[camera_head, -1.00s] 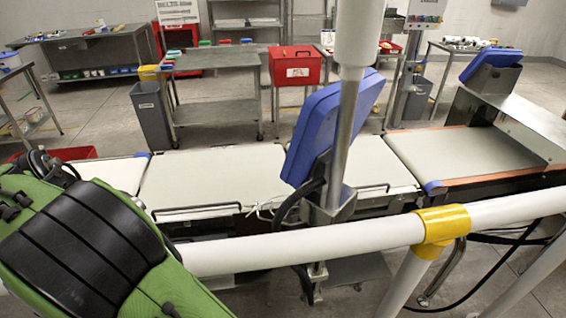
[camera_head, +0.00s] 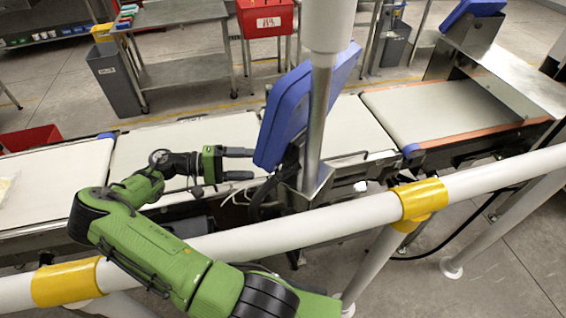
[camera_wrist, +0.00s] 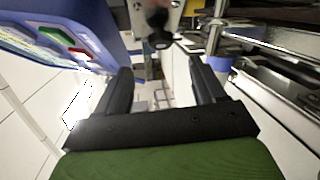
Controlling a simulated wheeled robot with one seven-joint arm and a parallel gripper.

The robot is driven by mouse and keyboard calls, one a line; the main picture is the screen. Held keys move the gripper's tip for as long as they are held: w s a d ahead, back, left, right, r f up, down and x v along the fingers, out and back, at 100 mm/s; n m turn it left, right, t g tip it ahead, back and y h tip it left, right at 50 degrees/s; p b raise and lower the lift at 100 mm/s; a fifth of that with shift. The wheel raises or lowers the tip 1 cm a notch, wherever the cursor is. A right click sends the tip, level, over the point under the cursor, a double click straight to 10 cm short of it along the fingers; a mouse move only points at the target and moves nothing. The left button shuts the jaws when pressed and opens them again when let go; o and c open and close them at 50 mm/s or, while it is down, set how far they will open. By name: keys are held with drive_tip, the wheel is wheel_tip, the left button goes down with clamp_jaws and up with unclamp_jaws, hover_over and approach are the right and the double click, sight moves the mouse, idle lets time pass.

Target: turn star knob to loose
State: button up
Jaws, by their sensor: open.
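A dark knob (camera_wrist: 159,28) stands on a light grey metal plate (camera_wrist: 178,12) at the top middle of the wrist view. It is blurred, so its star shape cannot be made out. It lies beyond my fingertips, roughly in line with the gap between them, and apart from them. My gripper (camera_head: 246,164) is open and empty above the white belt, pointing right towards the post and the back of the blue display. In the wrist view both black fingers of my gripper (camera_wrist: 161,72) are spread apart. I cannot make out the knob in the head view.
The blue display (camera_head: 292,112) on its metal post (camera_head: 317,125) stands just right of my gripper; its screen side also shows in the wrist view (camera_wrist: 60,30). Cables hang near the post.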

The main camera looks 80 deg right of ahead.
sight(283, 164)
drive_tip(key=x, duration=1)
drive_tip(key=shift+s+d, duration=0.2)
drive_tip(key=shift+s, duration=0.05)
drive_tip(key=c, duration=1)
drive_tip(key=shift+r+n+t+y+p, duration=0.3)
drive_tip(key=shift+n+t+y+p, duration=0.15)
drive_tip(key=shift+p, duration=0.7)
drive_tip(key=shift+c, duration=0.2)
drive_tip(key=shift+n+t+p, duration=0.25)
drive_tip(key=shift+p, duration=0.2)
drive_tip(key=shift+f+y, duration=0.25)
drive_tip(key=shift+y, duration=0.1)
drive_tip(key=o, duration=1)
